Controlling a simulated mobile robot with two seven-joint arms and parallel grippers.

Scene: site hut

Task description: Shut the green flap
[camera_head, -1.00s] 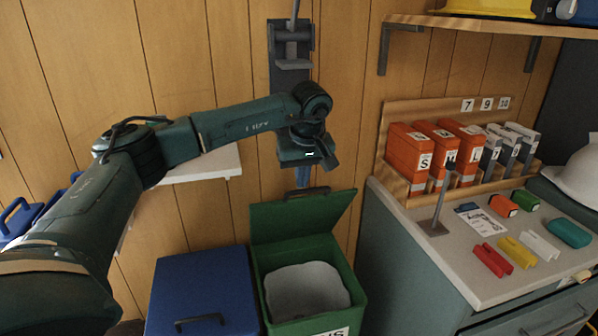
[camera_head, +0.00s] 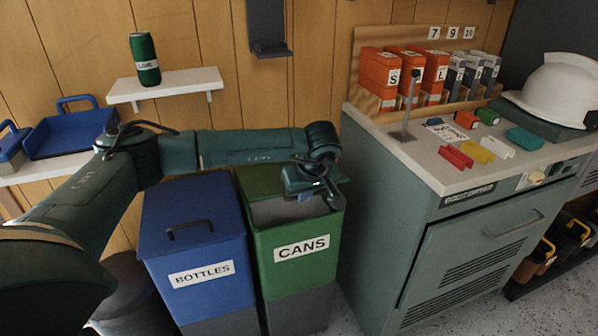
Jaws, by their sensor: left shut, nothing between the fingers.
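The green bin (camera_head: 292,256), labelled CANS, stands on the floor right of the blue bin. Its green flap (camera_head: 260,182) is not shut: the grey liner (camera_head: 272,212) shows below it. My left arm and gripper hide much of the flap, so its exact tilt is hard to tell. My left gripper (camera_head: 306,197) is over the bin's top, fingers pointing down, shut and empty. I cannot tell whether it touches the flap. My right gripper is out of view.
The blue bin (camera_head: 193,236), labelled BOTTLES, has its lid down. A grey-green cabinet (camera_head: 440,235) stands close on the right, with binders and small blocks on top. A white shelf (camera_head: 190,84) holds a green can (camera_head: 145,58).

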